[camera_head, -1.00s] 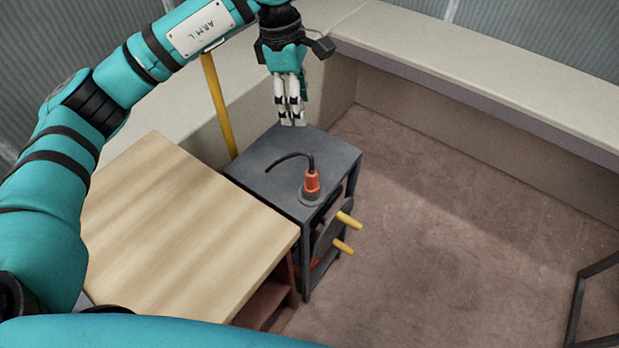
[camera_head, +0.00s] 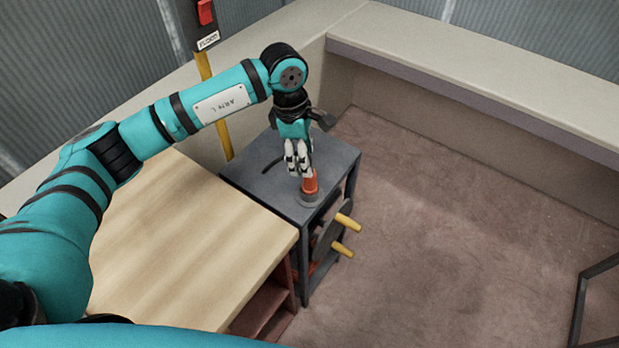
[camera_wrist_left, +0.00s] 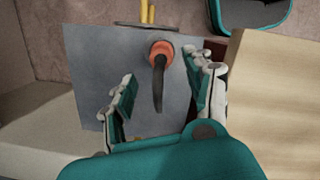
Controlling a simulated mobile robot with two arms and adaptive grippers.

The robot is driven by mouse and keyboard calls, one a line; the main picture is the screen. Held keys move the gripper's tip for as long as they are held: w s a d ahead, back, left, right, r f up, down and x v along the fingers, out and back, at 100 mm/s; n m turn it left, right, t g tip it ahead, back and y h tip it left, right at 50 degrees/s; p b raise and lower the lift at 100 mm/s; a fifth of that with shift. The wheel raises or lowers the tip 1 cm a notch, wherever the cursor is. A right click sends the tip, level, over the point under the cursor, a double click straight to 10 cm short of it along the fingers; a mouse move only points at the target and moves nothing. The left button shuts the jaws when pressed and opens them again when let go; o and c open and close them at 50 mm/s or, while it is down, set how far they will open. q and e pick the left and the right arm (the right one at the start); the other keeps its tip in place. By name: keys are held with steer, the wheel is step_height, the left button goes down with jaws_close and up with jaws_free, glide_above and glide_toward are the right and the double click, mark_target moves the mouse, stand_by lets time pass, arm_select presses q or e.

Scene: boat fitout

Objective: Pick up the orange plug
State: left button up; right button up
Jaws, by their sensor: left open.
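The orange plug (camera_head: 310,183) stands upright in a round grey base on top of the dark grey metal stand (camera_head: 245,180). Its black cable curves off toward the back left, partly hidden by my gripper. My left gripper (camera_head: 299,172) hangs pointing down, just behind and above the plug in the head view. In the left wrist view the plug (camera_wrist_left: 161,50) lies ahead of the open fingers (camera_wrist_left: 162,88), with its cable running back between them. The fingers are apart and hold nothing. My right gripper is not in view.
A wooden-topped bench (camera_head: 180,235) adjoins the stand on the left. Yellow handles (camera_head: 347,222) stick out from the stand's right side. A yellow post (camera_head: 222,125) with a red switch (camera_head: 206,12) rises behind. The brown floor (camera_head: 450,220) to the right is mostly clear.

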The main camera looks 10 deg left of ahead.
mark_target(310, 183)
arm_select(q)
steer(key=shift+d+f, duration=0.15)
steer(key=shift+f, duration=0.55)
steer(key=f+p, duration=0.1)
steer(key=f, duration=0.1)
steer(key=d+f+p, duration=0.1)
steer(key=f, duration=0.1)
steer(key=shift+s, duration=0.15)
steer(key=shift+f, duration=0.6)
jaws_close()
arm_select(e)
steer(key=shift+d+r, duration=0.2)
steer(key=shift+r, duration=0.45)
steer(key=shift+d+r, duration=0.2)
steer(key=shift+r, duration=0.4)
